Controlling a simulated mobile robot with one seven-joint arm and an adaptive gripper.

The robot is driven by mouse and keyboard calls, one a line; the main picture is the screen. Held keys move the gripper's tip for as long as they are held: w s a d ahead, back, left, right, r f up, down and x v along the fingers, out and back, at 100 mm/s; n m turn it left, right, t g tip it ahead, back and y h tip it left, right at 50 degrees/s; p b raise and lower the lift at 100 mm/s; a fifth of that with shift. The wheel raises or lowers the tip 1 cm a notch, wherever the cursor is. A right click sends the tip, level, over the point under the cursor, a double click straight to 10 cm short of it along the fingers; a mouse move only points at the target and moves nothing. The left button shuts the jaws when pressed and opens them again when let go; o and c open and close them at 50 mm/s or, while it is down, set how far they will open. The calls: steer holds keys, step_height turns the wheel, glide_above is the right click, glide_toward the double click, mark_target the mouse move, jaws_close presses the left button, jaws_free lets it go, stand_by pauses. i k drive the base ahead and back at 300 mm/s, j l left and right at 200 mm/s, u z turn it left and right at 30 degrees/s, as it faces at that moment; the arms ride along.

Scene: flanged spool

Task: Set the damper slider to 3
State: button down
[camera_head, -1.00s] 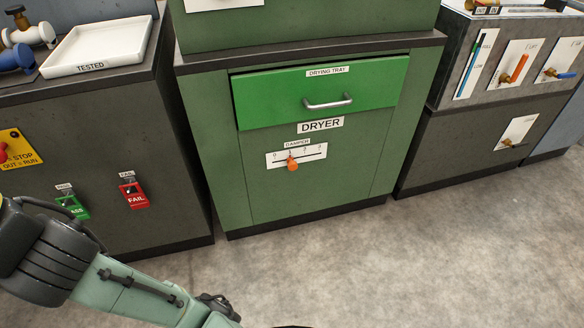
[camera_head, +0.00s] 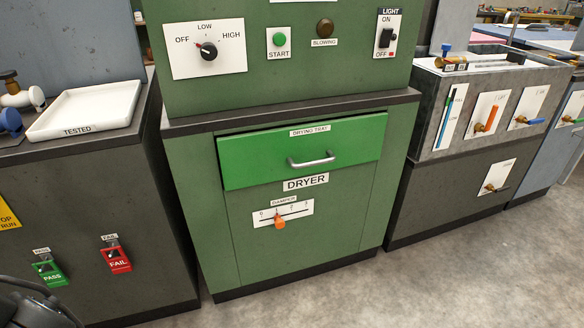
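The damper slider (camera_head: 279,222) is an orange knob on a white scale plate (camera_head: 297,212) on the front of the green dryer, below the DRYER label. The scale runs from 0 at the left to 3 at the right. The knob stands left of the middle, at about the 1 mark; the mark itself is hard to read. My gripper is not in view. Only a dark part of my arm shows in the lower left corner, well apart from the slider.
The green drying tray drawer (camera_head: 302,155) with its metal handle (camera_head: 311,161) is above the slider. The grey floor (camera_head: 440,275) in front is clear.

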mark_target(279, 224)
steer(key=i+l+u, duration=0.2)
steer(key=l, duration=0.2)
steer(key=l+u, duration=0.15)
steer(key=l, duration=0.25)
steer(key=i+l+u, duration=0.2)
steer(key=l, duration=0.2)
steer(key=k, duration=0.1)
